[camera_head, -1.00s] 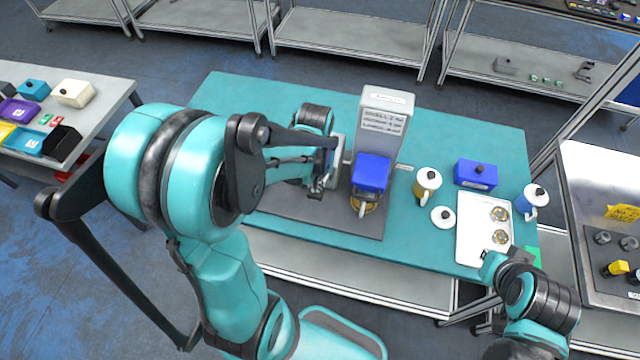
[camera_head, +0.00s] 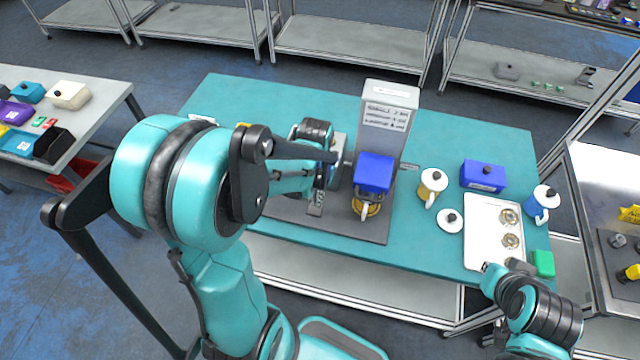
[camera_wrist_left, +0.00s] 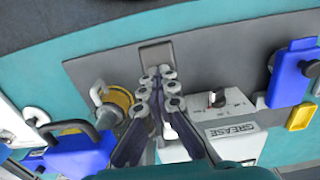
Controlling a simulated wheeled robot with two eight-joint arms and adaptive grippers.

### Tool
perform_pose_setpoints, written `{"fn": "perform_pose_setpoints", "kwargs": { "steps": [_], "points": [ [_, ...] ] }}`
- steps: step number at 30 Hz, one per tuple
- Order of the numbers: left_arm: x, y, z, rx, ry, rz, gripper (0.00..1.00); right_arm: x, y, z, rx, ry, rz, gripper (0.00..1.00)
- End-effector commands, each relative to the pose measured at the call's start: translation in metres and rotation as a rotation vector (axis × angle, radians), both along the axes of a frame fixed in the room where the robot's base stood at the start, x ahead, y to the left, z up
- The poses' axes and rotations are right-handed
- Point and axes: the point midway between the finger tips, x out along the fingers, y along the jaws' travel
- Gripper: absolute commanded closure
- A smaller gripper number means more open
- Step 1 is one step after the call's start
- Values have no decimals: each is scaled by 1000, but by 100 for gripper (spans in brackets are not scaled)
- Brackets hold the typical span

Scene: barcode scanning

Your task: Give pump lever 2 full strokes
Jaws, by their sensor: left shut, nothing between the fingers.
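The dispenser (camera_head: 388,112) is a pale upright housing with a label panel, a blue box (camera_head: 375,168) on its front and a yellow-banded cup (camera_head: 366,208) below. Its GREASE label (camera_wrist_left: 231,130) shows in the left wrist view. My left gripper (camera_wrist_left: 161,72) is shut and empty, its fingers together beside the dispenser. In the head view, its arm and wrist largely cover it. A grey plate (camera_wrist_left: 156,53) lies at its fingertips. A pale piece (camera_wrist_left: 172,130) shows behind the fingers; I cannot tell whether it is the pump lever. My right gripper (camera_head: 490,270) is at the tray's near edge, its fingers unclear.
A dark mat (camera_head: 345,228) lies under the dispenser on the teal table (camera_head: 270,97). To the right are a yellow-white mug (camera_head: 431,187), a round lid (camera_head: 450,220), a blue box (camera_head: 482,176), a white tray (camera_head: 480,205) with two round parts, and a blue-white mug (camera_head: 542,203).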

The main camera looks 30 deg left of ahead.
Motion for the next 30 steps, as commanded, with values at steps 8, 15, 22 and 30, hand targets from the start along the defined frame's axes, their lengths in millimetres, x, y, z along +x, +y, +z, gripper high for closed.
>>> {"fn": "perform_pose_setpoints", "kwargs": {
  "steps": [8,15,22,30],
  "points": [
    [0,0,12,0,-2,0,100,0,0,10,0,0,0,100],
    [0,0,44,0,0,0,100,0,0,35,0,0,0,100],
    [-1,0,73,0,1,0,100,0,0,57,0,0,0,100],
    [0,0,81,0,0,0,100,0,0,62,0,0,0,100]
  ]
}}
